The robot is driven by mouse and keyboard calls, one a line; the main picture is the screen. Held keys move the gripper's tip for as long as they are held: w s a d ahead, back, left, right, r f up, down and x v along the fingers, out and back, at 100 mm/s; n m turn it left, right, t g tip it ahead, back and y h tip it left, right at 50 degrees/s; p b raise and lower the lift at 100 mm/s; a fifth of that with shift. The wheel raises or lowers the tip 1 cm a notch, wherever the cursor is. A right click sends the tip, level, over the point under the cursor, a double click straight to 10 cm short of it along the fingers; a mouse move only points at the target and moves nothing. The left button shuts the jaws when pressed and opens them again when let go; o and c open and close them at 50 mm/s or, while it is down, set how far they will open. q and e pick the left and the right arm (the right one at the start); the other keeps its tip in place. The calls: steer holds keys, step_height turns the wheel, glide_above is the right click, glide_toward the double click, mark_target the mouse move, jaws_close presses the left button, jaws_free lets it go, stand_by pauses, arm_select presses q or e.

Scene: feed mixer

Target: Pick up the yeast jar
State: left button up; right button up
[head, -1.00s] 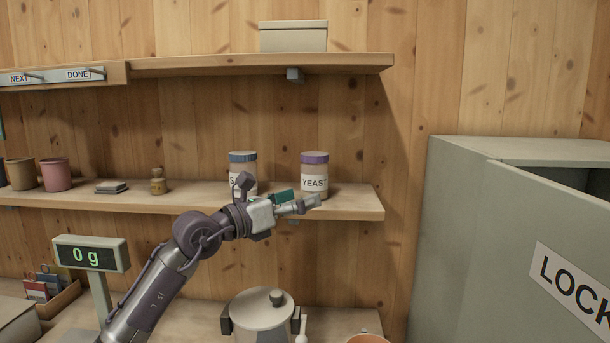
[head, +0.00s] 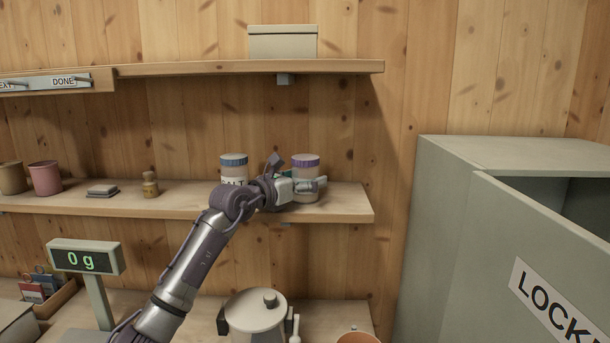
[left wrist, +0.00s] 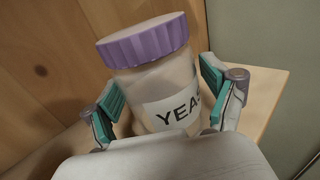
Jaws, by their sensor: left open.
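The yeast jar (head: 305,168) stands upright on the lower wall shelf, near its right end. It has a purple lid, a clear body and a white label, which also shows in the left wrist view (left wrist: 160,85). My left gripper (head: 308,187) is at the jar's front, covering its label in the head view. In the left wrist view the gripper (left wrist: 163,95) is open, with one teal-padded finger on each side of the jar. I cannot tell whether the pads touch it. My right gripper is not in view.
A blue-lidded jar (head: 234,167) stands just left of the yeast jar, partly behind my left arm. An upper shelf (head: 200,69) runs above. A grey locker (head: 450,230) with an open door stands at right. A lidded pot (head: 254,312) sits below.

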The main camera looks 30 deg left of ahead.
arm_select(q)
steer(key=w, duration=0.2)
steer(key=shift+w+d, duration=0.2)
steer(key=shift+w, duration=0.1)
steer(key=shift+s, duration=0.15)
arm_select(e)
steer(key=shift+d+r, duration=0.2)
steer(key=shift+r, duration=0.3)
arm_select(q)
steer(key=shift+c, duration=1.3)
steer(key=c, duration=0.8)
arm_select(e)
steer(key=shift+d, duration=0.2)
